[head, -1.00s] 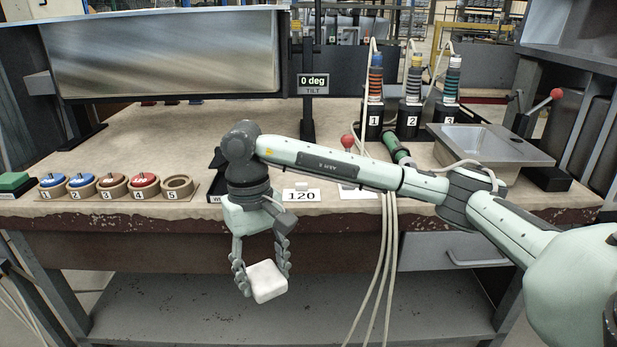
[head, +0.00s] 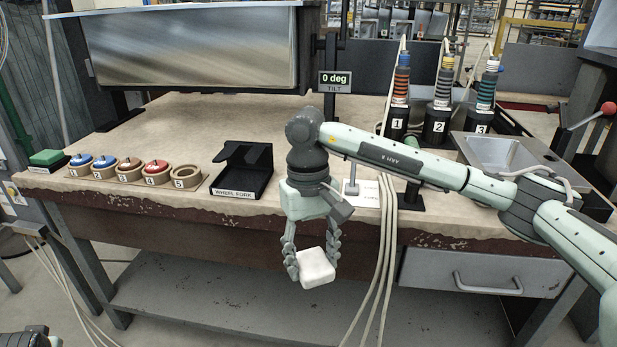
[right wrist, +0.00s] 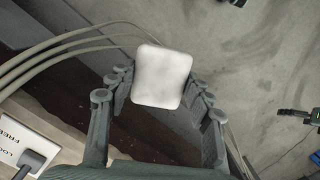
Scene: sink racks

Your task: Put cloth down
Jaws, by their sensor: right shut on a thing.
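The cloth is a small white folded pad (head: 317,268). My right gripper (head: 312,258) is shut on it, with a finger on either side, pointing down in front of the bench's front edge. In the right wrist view the cloth (right wrist: 162,77) sits between the fingertips (right wrist: 160,90), with grey floor and the bench's dark edge behind it. The cloth is clear of the bench top (head: 215,115). My left gripper is not clearly seen; only a dark piece of my own body shows at the bottom left of the head view.
A green-topped block (head: 46,157), a row of numbered round holders (head: 130,170) and a black wheel fork tray (head: 243,170) line the bench front. A metal sink (head: 500,150) and numbered tool stands (head: 438,124) are at right. Cables (head: 383,240) hang beside the gripper. Mid-bench is mostly bare.

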